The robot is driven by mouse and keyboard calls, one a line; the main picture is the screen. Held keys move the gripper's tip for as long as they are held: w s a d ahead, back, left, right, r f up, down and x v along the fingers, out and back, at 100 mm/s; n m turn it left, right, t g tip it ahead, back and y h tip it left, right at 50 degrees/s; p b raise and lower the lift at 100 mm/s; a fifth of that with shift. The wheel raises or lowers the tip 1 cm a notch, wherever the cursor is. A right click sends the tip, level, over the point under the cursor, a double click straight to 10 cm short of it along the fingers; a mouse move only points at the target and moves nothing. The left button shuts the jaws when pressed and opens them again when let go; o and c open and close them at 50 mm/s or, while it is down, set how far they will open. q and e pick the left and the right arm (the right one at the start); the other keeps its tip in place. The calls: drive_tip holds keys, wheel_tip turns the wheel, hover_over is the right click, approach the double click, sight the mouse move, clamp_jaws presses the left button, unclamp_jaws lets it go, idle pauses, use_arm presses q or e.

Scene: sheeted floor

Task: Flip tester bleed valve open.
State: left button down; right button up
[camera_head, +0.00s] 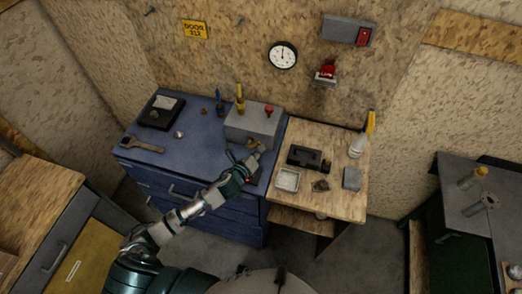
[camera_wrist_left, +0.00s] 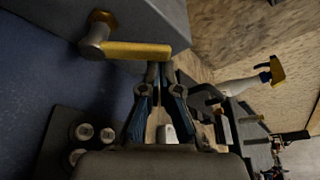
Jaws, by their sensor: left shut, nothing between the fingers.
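The tester is a grey box (camera_head: 252,122) on the blue cabinet, with a yellow upright part and a red knob on top. Its bleed valve shows in the left wrist view as a yellow lever (camera_wrist_left: 140,50) on a round grey pivot, at the box face. In the head view the yellow valve (camera_head: 252,142) is small at the box's front and partly hidden by my gripper. My left gripper (camera_wrist_left: 160,72) is shut and empty, its fingertips close to the lever's free end; I cannot tell whether they touch. It also shows in the head view (camera_head: 257,153). My right gripper is not in view.
The blue cabinet top (camera_head: 195,140) holds a wrench (camera_head: 142,145) and a black case (camera_head: 161,111). A wooden table right of it holds a black tool (camera_head: 304,157), a white tray (camera_head: 288,180) and a spray bottle (camera_head: 358,146). A gauge (camera_head: 283,55) hangs on the wall.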

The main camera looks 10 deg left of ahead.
sight(257, 142)
use_arm(q)
drive_tip(key=a+r+n, duration=0.1)
drive_tip(key=n, duration=0.1)
drive_tip(key=a+r+n+t+h, duration=0.1)
drive_tip(key=n, duration=0.1)
drive_tip(key=shift+a+n+h, duration=0.1)
drive_tip(key=shift+n+h, duration=0.2)
drive_tip(key=shift+w+a+r+n+t+h, duration=0.15)
drive_tip(key=shift+a+r+n+t, duration=0.1)
drive_tip(key=shift+a+n, duration=0.3)
drive_tip(key=shift+s+a+r+n+t+h, duration=0.15)
drive_tip(key=shift+a+r+n, duration=0.1)
drive_tip(key=shift+a+n, duration=0.25)
drive_tip(key=shift+w+r, duration=0.1)
drive_tip(key=shift+w, duration=0.05)
